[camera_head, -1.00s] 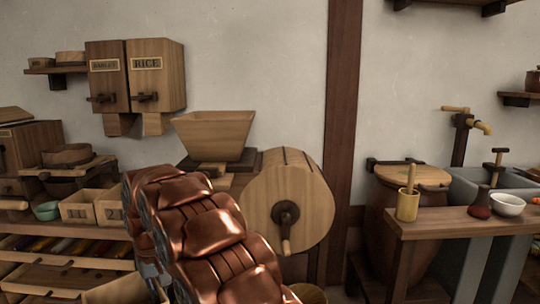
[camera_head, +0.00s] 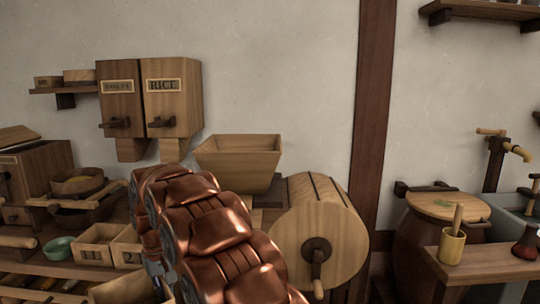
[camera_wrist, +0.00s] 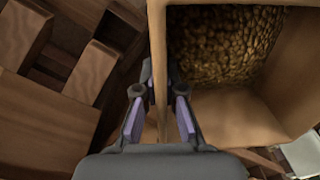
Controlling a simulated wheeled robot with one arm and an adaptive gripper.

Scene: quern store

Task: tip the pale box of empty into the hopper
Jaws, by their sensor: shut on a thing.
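The pale wooden box (camera_wrist: 236,112) fills the right of the wrist view, with brown, lumpy, grain-like contents inside, so it is not empty. My gripper (camera_wrist: 158,115) is shut on its thin side wall, one finger on each side. In the head view a pale box (camera_head: 122,291) shows at the bottom edge, mostly cut off beside my arm; it looks like the same box. The hopper (camera_head: 238,158), a flared wooden funnel, stands beyond my arm, above and right of that box. My arm covers part of what is below it.
A round wooden drum with a crank (camera_head: 320,235) stands right of the hopper. Wall bins (camera_head: 150,95), one labelled RICE, hang above left. Two small pale boxes (camera_head: 95,245) and a green bowl (camera_head: 58,247) sit on the left shelf. A lidded barrel (camera_head: 440,240) stands at right.

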